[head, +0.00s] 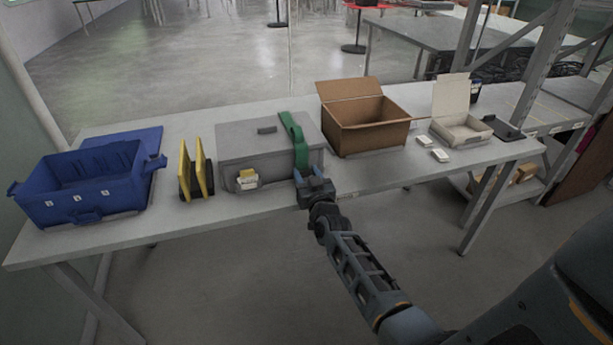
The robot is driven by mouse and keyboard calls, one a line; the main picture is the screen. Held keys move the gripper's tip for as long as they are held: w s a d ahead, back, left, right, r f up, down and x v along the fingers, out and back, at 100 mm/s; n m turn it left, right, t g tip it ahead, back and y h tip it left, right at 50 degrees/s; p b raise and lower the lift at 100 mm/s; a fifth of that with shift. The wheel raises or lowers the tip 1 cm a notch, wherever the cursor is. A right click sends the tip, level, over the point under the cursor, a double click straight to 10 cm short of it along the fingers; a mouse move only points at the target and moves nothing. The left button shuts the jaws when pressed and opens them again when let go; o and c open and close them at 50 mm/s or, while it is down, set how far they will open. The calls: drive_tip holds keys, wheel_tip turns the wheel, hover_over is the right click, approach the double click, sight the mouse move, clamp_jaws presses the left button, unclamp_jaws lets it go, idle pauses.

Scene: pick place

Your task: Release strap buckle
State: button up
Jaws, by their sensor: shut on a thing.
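A green strap (294,130) runs over the top of a grey case (240,143) and down its front at the right end. My gripper (302,176) is at the lower front end of the strap, by the case's front right corner. It is shut on the strap's lower end, where the buckle would be. The buckle itself is hidden by my gripper or too small to make out.
On the table (165,222), a blue crate (90,205) and yellow-and-black upright pieces (203,168) stand left of the case. An open cardboard box (372,138), a small white open box (462,130) and small white items (440,155) are to the right.

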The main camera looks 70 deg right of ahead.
drive_tip(key=f+b, duration=0.1)
drive_tip(key=b, duration=0.2)
drive_tip(key=shift+a, duration=0.15)
drive_tip(key=h+b, duration=0.1)
drive_tip(key=b, duration=0.2)
drive_tip(key=f+t+b, duration=0.1)
drive_tip(key=b, duration=0.3)
drive_tip(key=shift+s+a+t+h, duration=0.2)
drive_tip(key=shift+t+h, duration=0.1)
drive_tip(key=shift+h, duration=0.1)
drive_tip(key=h+b, duration=0.1)
drive_tip(key=b, duration=0.3)
drive_tip(key=t+h+b, duration=0.1)
drive_tip(key=b, duration=0.4)
drive_tip(key=shift+s+a+f, duration=0.2)
drive_tip(key=shift+f, duration=0.15)
drive_tip(key=shift+r+t+b, duration=0.1)
drive_tip(key=shift+t+b, duration=0.4)
drive_tip(key=shift+b, duration=0.5)
drive_tip(key=o, duration=1)
drive_tip(key=shift+o, duration=0.2)
drive_tip(key=shift+s, duration=0.1)
drive_tip(key=v, duration=0.7)
drive_tip(key=shift+a+f, duration=0.25)
drive_tip(key=shift+a, duration=0.05)
